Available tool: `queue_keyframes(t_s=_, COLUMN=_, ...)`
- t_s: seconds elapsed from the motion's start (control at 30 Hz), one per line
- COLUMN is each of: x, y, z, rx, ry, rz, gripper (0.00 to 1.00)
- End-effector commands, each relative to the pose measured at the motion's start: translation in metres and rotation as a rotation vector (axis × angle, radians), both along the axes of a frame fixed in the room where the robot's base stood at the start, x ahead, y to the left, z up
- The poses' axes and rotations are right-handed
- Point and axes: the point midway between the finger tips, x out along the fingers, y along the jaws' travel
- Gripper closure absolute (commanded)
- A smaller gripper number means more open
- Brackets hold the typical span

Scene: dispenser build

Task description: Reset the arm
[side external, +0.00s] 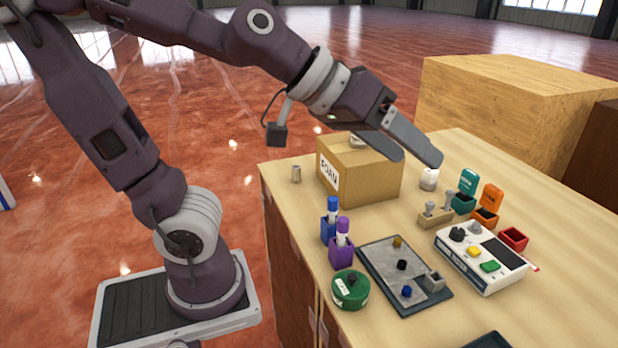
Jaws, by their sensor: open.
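My gripper (418,152) is open and empty. It hangs above the wooden table (285,200), its two flat grey fingers pointing down to the right. One finger passes in front of the cardboard box (368,182) with a "FOAM" label. From this view I cannot tell how far the fingertips are from the box. A small white object (429,179) stands on the table just below the fingertips, and a gap shows between them.
Blue (331,222) and purple (342,245) holders, a grey tray (385,265), a green round container (350,290), a white button panel (478,262), and teal (466,192) and orange (488,207) boxes crowd the table. A large wooden crate (500,110) stands behind.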

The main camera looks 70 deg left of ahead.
Motion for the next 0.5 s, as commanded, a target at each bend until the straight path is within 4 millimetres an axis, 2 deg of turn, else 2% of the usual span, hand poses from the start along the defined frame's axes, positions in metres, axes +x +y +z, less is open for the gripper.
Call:
queue_keyframes(t_s=0.03, x=-0.036, y=-0.005, z=-0.010, rx=0.067, ry=0.060, rz=-0.067, gripper=0.39)
queue_keyframes(t_s=0.1, x=-0.083, y=0.001, z=-0.033, rx=0.190, ry=0.174, rz=-0.113, gripper=0.39)
queue_keyframes(t_s=0.2, x=-0.124, y=0.020, z=-0.055, rx=0.320, ry=0.296, rz=-0.099, gripper=0.39)
queue_keyframes(t_s=0.3, x=-0.140, y=0.030, z=-0.062, rx=0.373, ry=0.349, rz=-0.083, gripper=0.39)
queue_keyframes(t_s=0.5, x=-0.141, y=0.030, z=-0.063, rx=0.375, ry=0.354, rz=-0.084, gripper=0.39)
